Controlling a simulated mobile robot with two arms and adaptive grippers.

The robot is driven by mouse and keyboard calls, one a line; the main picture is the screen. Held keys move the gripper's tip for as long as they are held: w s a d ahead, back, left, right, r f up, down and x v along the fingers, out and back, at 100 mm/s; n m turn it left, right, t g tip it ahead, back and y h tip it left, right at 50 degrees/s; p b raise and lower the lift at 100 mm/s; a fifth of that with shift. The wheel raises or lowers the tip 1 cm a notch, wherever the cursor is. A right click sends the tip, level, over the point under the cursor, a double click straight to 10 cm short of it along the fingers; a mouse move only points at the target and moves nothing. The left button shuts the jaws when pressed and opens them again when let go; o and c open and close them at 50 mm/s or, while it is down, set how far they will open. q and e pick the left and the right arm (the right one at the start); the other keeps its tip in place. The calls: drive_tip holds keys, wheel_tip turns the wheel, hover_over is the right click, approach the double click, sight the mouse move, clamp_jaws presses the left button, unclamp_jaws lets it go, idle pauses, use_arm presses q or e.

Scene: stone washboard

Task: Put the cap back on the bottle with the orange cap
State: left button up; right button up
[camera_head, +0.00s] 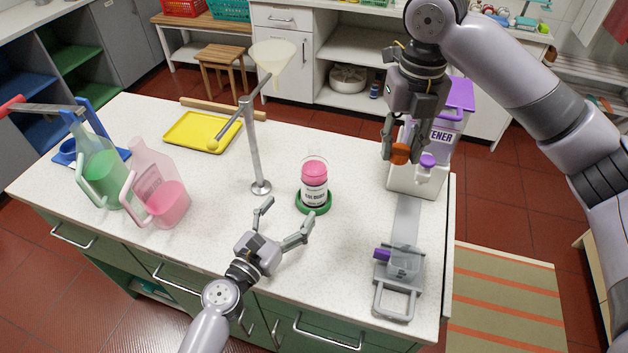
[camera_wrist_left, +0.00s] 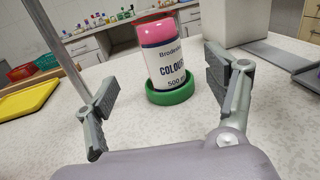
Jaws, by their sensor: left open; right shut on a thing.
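My right gripper (camera_head: 393,150) points down at the back right of the counter and is shut on an orange cap (camera_head: 401,154). My left gripper (camera_head: 288,214) is open and empty, low at the front middle. A clear jar with pink contents and a "COLOUR" label (camera_head: 314,190) stands upright in a green ring base (camera_head: 315,207), just beyond my left fingers. In the left wrist view the jar (camera_wrist_left: 165,65) shows between the open fingers, apart from them. A pink-liquid jug (camera_head: 168,203) and a green-liquid jug (camera_head: 102,178) stand at the left. I cannot tell which bottle the cap fits.
A metal stand (camera_head: 252,150) holds a funnel (camera_head: 272,56) left of the jar. A yellow tray (camera_head: 203,131) lies behind. A white container with purple lid (camera_head: 462,95) stands by my right gripper. A grey scale-like device (camera_head: 397,285) is at the front right.

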sight(308, 188)
use_arm(q)
drive_tip(key=x, duration=0.6)
drive_tip(key=shift+w+d+p, duration=0.2)
drive_tip(key=shift+w+p, duration=0.1)
drive_tip(key=shift+w, duration=0.05)
drive_tip(key=x, duration=0.5)
drive_tip(key=shift+w+f, duration=0.2)
drive_tip(key=shift+s, duration=0.1)
drive_tip(key=shift+c, duration=0.2)
drive_tip(key=shift+r, duration=0.1)
drive_tip(key=c, duration=1.6)
